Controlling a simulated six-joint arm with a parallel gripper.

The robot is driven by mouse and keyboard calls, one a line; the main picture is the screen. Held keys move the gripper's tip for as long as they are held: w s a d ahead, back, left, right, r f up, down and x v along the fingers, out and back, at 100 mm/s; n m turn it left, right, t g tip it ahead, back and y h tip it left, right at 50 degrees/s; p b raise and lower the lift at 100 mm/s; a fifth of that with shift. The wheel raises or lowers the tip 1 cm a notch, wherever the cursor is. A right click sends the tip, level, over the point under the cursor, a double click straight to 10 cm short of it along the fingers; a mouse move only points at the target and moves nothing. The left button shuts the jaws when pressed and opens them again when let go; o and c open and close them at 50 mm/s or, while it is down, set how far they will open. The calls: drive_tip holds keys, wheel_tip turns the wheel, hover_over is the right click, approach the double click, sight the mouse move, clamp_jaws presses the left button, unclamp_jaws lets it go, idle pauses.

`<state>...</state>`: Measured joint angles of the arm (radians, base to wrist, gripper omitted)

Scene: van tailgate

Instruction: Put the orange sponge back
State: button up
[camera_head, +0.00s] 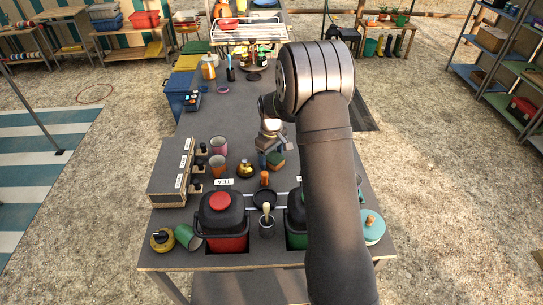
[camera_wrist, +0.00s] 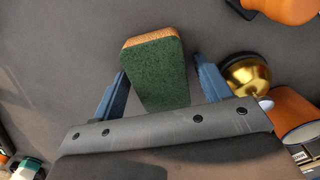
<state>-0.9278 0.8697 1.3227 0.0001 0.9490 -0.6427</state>
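The sponge (camera_head: 277,161) lies on the grey counter near the middle, beneath my gripper in the head view. It has a green scouring side and an orange side. In the wrist view the sponge (camera_wrist: 155,72) shows between the two blue fingers, green face toward the camera and orange edge at the far end. My gripper (camera_wrist: 162,82) is open, with a finger on each side of the sponge. A gap shows at the right finger; whether the left finger touches cannot be told. In the head view my gripper (camera_head: 272,151) is partly hidden by my wrist and arm.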

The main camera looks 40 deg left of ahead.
sight(272, 156)
wheel_tip(272, 156, up, 12)
drive_tip(key=shift+r, duration=0.15)
idle(0.4)
wheel_tip(272, 156, down, 12)
drive_tip(key=shift+r, duration=1.65)
drive_tip(key=shift+f, duration=0.1)
